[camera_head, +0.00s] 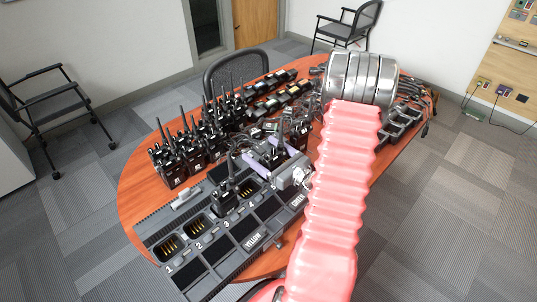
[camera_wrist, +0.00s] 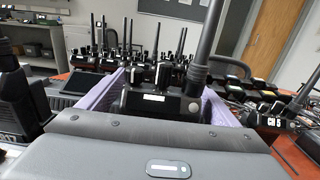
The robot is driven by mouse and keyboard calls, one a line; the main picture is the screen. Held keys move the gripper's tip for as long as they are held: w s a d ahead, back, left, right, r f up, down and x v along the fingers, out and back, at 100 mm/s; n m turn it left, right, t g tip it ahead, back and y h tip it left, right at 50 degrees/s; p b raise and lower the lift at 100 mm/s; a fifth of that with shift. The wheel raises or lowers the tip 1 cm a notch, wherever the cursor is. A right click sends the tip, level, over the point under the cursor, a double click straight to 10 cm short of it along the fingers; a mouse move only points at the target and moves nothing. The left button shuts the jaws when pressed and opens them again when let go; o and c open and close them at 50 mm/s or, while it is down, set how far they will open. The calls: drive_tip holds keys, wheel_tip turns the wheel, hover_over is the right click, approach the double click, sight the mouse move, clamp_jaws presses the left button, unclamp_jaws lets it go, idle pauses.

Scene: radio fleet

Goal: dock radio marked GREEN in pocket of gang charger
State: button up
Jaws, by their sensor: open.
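The gang charger (camera_head: 208,252) lies along the table's front edge, with numbered pockets and the printed words YELLOW and GREEN. A black radio (camera_head: 224,200) with an antenna stands in its pocket 3. My gripper (camera_head: 272,157) is over the charger's right end, near numbers 4 and 5. Its lavender fingers are open. In the wrist view a dark radio (camera_wrist: 150,103) with knobs and a tall antenna stands upright between the fingers; I cannot tell whether they touch it. No colour mark on it is readable. Its lower part is hidden behind my gripper's body.
Several black radios (camera_head: 180,158) stand in rows on the wooden table (camera_head: 135,182) behind the charger. More small devices (camera_head: 270,100) lie toward the back. A chair (camera_head: 235,68) stands behind the table. Pockets 1 (camera_head: 167,248) and 2 (camera_head: 199,228) look empty.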

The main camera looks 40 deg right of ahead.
drive_tip(key=s, duration=1.3)
drive_tip(key=shift+s, duration=0.4)
drive_tip(key=shift+d+f, duration=0.1)
drive_tip(key=shift+f, duration=0.05)
idle(0.6)
